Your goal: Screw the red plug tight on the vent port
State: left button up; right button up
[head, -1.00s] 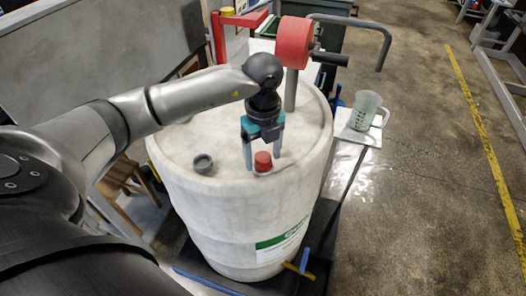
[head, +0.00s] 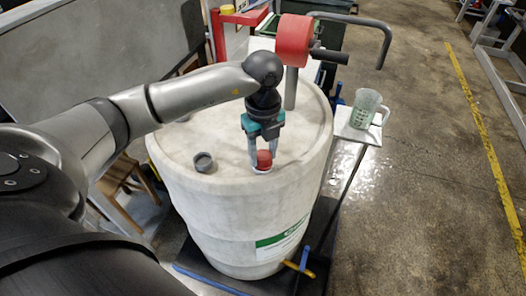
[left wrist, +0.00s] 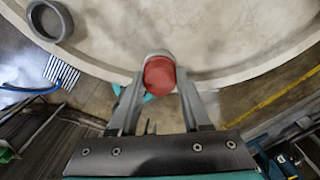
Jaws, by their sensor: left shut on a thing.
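The red plug (head: 264,158) sits at the vent port (head: 262,169) near the front edge of the white drum's top. My left gripper (head: 262,156) comes down from above and is shut on the plug, with a finger on either side of it. In the left wrist view the plug (left wrist: 159,76) shows between the fingertips. The plug covers most of the port, so I cannot tell how deep it sits. My right gripper is not in view.
A dark round fitting (head: 203,162) stands on the drum top (head: 215,135) to the left. A red hand pump (head: 293,42) rises at the drum's back. A measuring jug (head: 364,110) stands on a small stand to the right.

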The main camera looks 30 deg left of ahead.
pick_arm(q)
grip_shut()
jog(key=m+b, duration=0.1)
jog(key=m, duration=0.2)
jog(key=shift+f, duration=0.1)
jog(key=shift+m+b, duration=0.35)
jog(key=shift+m, duration=0.75)
jog(key=m+b, duration=0.1)
jog(key=m, duration=0.2)
jog(key=shift+m+b, duration=0.3)
jog(key=shift+m, duration=0.8)
